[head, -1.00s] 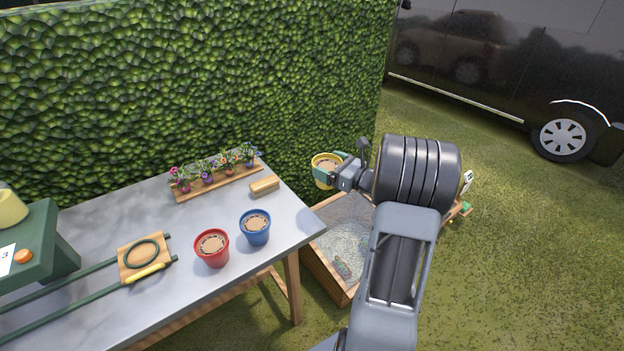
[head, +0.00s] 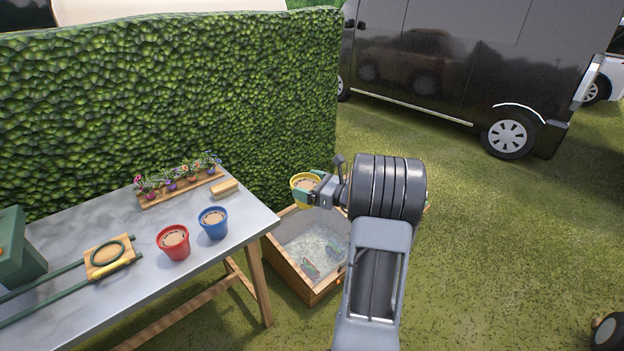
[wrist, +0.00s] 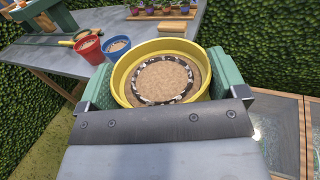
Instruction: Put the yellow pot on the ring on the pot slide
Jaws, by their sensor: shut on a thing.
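The yellow pot (head: 305,182), filled with brown soil, is held upright between the green fingers of my gripper (head: 306,194). In the wrist view the yellow pot (wrist: 118,76) sits between both fingers. It is in the air off the table's right end, near the wooden box. The pot slide is a wooden carriage (head: 97,262) on two dark green rails (head: 62,291) at the table's left. A dark green ring (head: 106,253) lies on the carriage, and a yellow handle (head: 110,268) is at its front. No pot stands on the ring.
A red pot (head: 173,243) and a blue pot (head: 213,223) stand on the grey table (head: 150,290) right of the slide. A flower rack (head: 180,190) and a wooden block (head: 225,188) are behind them. A wooden box (head: 314,291) stands on the grass. A hedge (head: 180,100) rises behind.

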